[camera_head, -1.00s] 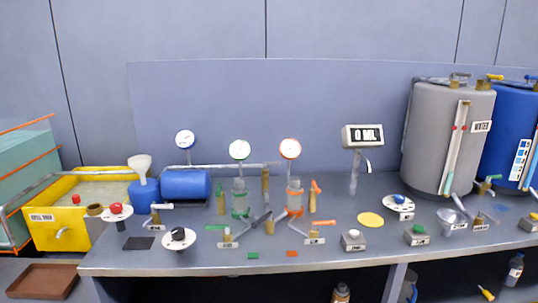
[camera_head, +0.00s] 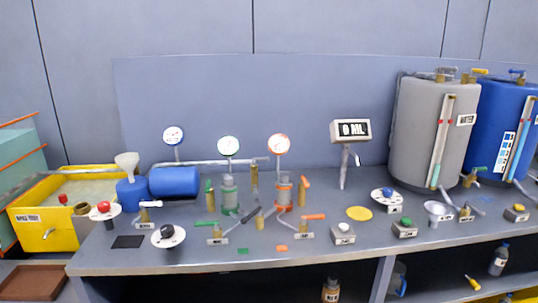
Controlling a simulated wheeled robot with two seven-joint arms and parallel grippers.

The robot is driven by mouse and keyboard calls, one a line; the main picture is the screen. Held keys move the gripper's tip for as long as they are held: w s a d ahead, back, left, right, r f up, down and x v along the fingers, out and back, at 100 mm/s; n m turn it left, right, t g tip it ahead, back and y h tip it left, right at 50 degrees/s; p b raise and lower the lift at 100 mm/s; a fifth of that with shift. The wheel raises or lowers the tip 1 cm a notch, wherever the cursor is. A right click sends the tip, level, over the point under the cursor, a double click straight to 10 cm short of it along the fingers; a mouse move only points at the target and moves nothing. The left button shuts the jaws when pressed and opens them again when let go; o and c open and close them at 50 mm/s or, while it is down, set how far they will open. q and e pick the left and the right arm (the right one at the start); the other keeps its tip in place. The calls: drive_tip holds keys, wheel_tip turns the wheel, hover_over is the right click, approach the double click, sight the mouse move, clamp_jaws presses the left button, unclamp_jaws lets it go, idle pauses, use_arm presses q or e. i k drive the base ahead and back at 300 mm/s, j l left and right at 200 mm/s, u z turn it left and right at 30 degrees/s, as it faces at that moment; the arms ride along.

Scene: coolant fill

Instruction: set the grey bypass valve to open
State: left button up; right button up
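A valve with a dark grey lever (camera_head: 250,216) stands in the middle of the bench. Neither of my grippers is in view.
A black-knobbed white dial (camera_head: 168,236) is at the left front. A yellow disc (camera_head: 359,213) lies to the right.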

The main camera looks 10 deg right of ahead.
sight(254, 160)
drive_tip(key=i+j+u, duration=0.15)
drive_tip(key=i+j, duration=0.15)
drive_tip(key=i, duration=0.15)
drive_tip(key=i+j+u, duration=0.15)
drive_tip(key=i, duration=0.3)
drive_tip(key=j, duration=0.1)
